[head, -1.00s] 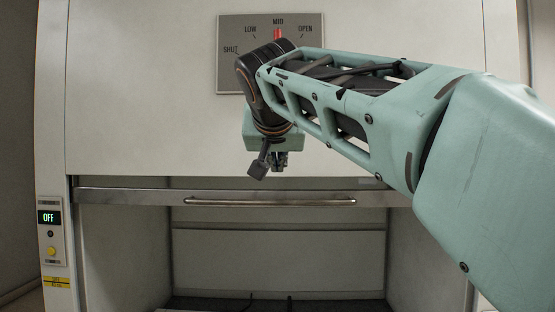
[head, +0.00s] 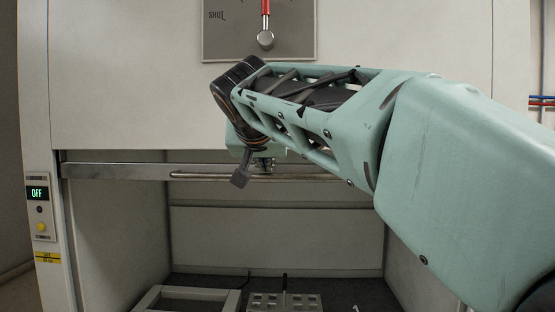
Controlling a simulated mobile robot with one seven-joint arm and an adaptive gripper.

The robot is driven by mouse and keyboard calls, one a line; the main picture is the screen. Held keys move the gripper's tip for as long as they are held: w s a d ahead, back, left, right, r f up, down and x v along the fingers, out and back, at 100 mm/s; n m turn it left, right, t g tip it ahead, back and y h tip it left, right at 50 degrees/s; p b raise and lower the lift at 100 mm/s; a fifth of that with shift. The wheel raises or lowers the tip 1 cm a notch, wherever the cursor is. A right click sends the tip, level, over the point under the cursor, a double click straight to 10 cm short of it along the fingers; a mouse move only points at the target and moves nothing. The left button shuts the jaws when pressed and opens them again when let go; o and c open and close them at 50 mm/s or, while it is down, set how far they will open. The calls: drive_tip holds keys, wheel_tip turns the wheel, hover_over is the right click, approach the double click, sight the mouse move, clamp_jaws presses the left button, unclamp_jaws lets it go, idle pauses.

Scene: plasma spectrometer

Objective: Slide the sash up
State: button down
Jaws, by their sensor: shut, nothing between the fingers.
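The sash (head: 110,168) is the pale front panel of the cabinet, with a metal strip along its lower edge. It stands partly raised, with the opening below it showing the interior. A long horizontal bar handle (head: 205,176) runs along that strip. My gripper (head: 263,166) points down at the middle of the handle, its fingers small and partly hidden by my wrist. It is shut and empty. I cannot tell whether the fingertips touch the handle.
A dial plate (head: 228,40) with a red pointer standing upright is above. A control box (head: 39,207) reading OFF is on the left post. Inside are a pale frame (head: 160,296) and a grey rack (head: 262,300).

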drive_tip(key=shift+s, duration=0.2)
drive_tip(key=shift+w, duration=0.1)
wheel_tip(320, 180, down, 4)
drive_tip(key=b, duration=0.4)
drive_tip(key=shift+f, duration=0.1)
idle(0.4)
